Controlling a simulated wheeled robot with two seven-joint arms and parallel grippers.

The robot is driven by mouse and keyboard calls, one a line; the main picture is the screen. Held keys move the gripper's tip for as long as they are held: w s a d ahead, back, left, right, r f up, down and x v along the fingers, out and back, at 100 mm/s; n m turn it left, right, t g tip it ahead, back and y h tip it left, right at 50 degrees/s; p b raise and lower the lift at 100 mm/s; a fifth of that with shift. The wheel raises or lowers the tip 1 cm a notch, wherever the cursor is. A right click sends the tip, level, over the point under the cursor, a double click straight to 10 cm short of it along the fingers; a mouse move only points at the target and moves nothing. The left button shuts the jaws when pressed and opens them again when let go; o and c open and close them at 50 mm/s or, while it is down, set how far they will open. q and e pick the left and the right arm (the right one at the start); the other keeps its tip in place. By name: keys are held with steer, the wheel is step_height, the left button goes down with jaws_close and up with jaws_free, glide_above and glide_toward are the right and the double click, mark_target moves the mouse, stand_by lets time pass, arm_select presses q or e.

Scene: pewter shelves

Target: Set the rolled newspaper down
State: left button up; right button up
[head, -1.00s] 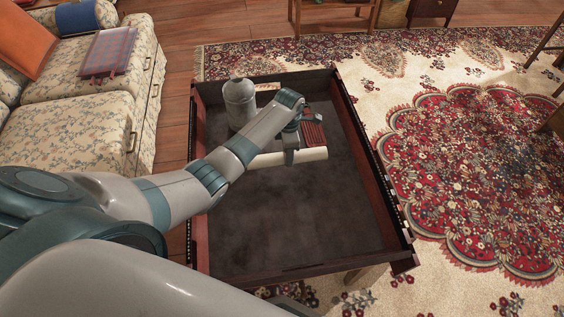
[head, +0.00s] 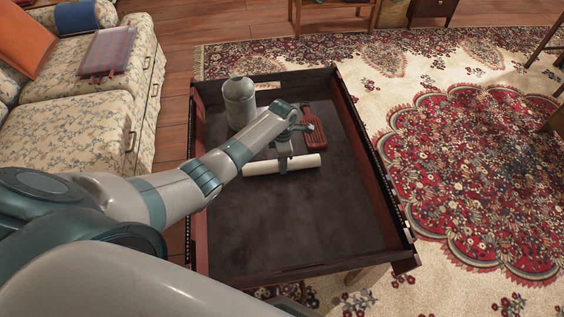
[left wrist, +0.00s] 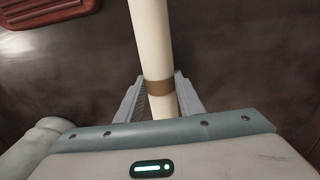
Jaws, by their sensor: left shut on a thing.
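The rolled newspaper is a cream-white tube (head: 262,168) lying crosswise inside a dark-floored wooden drawer or tray (head: 290,268) in the head view. My left gripper (head: 284,165) is shut on it around its middle. In the left wrist view the newspaper (left wrist: 151,40) runs away from me between the two fingers of the left gripper (left wrist: 160,100), with a brown band (left wrist: 159,87) at the grip. The newspaper is at or very near the drawer floor; I cannot tell whether it touches. My right gripper is not in view.
A grey bottle or jar (head: 239,100) stands at the tray's back left. A reddish-brown ribbed board (head: 313,128) lies at the back right; it also shows in the left wrist view (left wrist: 40,10). The tray's front half is clear. A floral sofa (head: 80,110) stands at left.

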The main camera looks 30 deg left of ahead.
arm_select(q)
steer(key=shift+f, duration=0.15)
steer(key=o, duration=1.2)
steer(key=shift+c, duration=0.2)
steer(key=shift+r, duration=0.75)
step_height(320, 180, up, 11)
steer(key=p, duration=0.2)
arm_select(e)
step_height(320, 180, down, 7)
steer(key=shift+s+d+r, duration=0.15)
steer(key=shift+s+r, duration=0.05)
arm_select(q)
steer(key=shift+f, duration=0.1)
